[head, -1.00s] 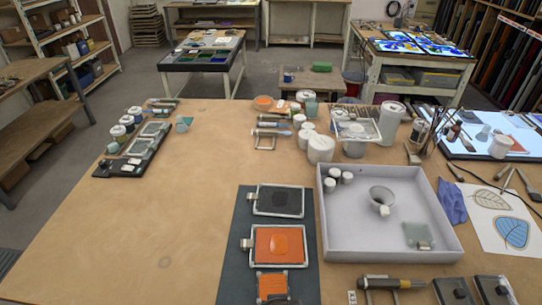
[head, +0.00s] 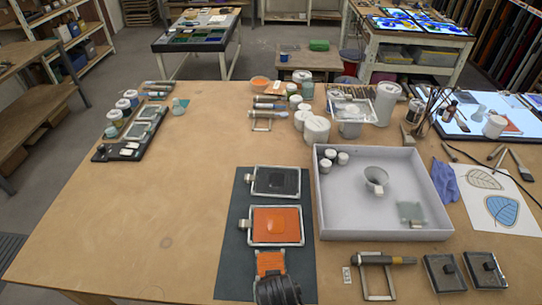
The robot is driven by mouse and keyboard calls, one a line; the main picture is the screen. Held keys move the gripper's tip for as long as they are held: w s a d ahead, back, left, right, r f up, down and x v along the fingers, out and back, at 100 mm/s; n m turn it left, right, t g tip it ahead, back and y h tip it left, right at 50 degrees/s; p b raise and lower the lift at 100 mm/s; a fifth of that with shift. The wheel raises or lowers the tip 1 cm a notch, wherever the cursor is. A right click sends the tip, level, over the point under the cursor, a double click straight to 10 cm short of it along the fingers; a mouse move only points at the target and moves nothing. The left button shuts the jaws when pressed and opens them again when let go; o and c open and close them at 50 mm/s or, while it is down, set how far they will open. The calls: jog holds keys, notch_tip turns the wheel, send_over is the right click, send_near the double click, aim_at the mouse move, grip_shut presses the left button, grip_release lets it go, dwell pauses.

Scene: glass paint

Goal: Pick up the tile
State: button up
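A small pale green glass tile (head: 411,213) lies in the right front corner of the white tray (head: 385,232); a small light block sits at its near edge. A teal piece (head: 180,106) leans at the far left by the dark rack. I cannot tell which piece the task means. A dark ribbed body (head: 278,290) shows at the bottom edge, over the near part of an orange piece (head: 270,262). It may be my gripper or wrist; no fingertips can be made out, and nothing is seen held.
A dark mat (head: 232,245) carries a framed black plate (head: 276,181) and a framed orange plate (head: 276,226). The tray also holds a funnel (head: 375,178) and small white jars (head: 326,164). Jars and brushes crowd the back. The table's left middle is clear.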

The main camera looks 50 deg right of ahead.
jog(key=shift+w+f, duration=0.1)
jog(key=shift+f, duration=0.1)
jog(key=shift+c, duration=0.3)
grip_shut()
